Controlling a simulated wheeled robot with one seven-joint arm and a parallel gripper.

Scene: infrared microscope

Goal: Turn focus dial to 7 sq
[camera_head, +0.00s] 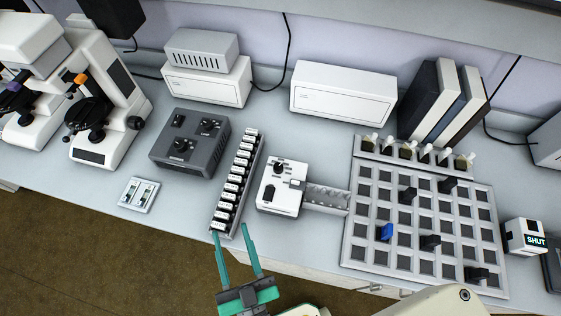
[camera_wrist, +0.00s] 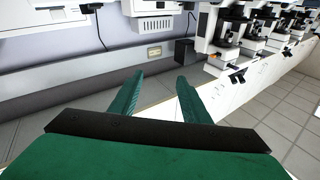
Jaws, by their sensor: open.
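A small white box (camera_head: 283,202) with a black knob (camera_head: 278,168) stands near the middle of the bench in the head view. A dark grey control box (camera_head: 165,158) with black dials (camera_head: 181,146) stands to its left. I cannot tell which of these is the focus dial, and any markings are too small to read. My gripper (camera_head: 230,230) is open and empty, with its two green fingers apart near the bench's front edge. It is left of and in front of the white box, touching no dial. In the wrist view my gripper (camera_wrist: 160,77) shows nothing between its fingers.
A row of labelled blocks (camera_head: 235,180) stands between the two boxes. A metal tray (camera_head: 327,199) juts right from the white box, towards a grid board (camera_head: 418,220) with black and blue pieces. Microscopes (camera_head: 105,100) stand at left. A small switch plate (camera_head: 139,194) lies in front.

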